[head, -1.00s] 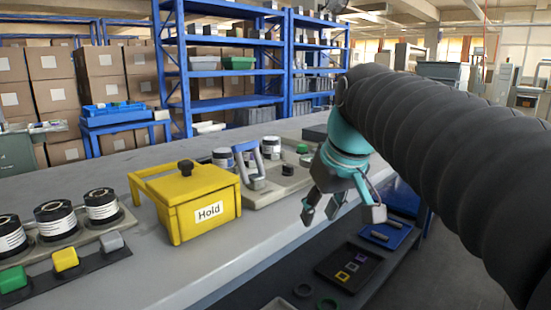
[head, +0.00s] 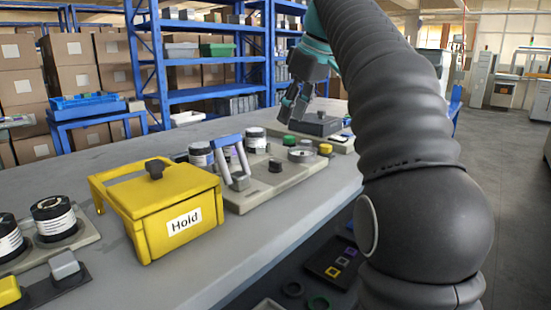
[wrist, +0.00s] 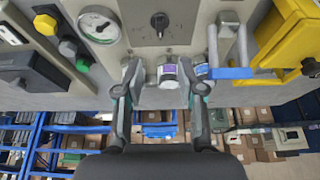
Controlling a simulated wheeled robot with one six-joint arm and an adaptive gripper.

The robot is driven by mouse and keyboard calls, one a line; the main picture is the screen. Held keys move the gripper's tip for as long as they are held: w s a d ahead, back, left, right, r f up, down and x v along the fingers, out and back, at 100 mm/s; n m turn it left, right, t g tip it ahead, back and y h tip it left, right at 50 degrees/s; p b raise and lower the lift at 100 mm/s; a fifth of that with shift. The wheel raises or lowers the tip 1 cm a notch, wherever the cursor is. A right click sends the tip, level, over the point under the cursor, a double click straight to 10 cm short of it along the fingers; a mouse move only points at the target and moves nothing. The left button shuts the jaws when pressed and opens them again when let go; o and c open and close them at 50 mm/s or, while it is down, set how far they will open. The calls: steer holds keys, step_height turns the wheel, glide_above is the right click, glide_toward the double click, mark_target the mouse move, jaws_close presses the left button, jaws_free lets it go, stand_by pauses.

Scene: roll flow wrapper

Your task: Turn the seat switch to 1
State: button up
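A black rotary knob (head: 275,165) stands on the grey panel (head: 245,204) on the bench. In the wrist view the knob (wrist: 160,20) sits on a plate with dial marks, near the top middle. Its lettering is too small to read, so I cannot tell whether it is the seat switch or which position it points to. My gripper (head: 291,112) is above the back of the panel, pointing down. In the wrist view my gripper (wrist: 161,80) has its two fingers wide apart with nothing held. The knob is apart from the fingers.
A yellow box marked Hold (head: 185,220) and a blue-handled lever (head: 231,158) stand left of the knob. A gauge (head: 301,154), a green knob (head: 290,141) and a yellow button (head: 325,149) are right of it. Labelled canisters (head: 256,138) stand behind.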

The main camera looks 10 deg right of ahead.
mark_target(275, 161)
steer(key=b+x, duration=0.4)
steer(key=x, duration=0.8)
steer(key=shift+f, duration=0.1)
jaws_close()
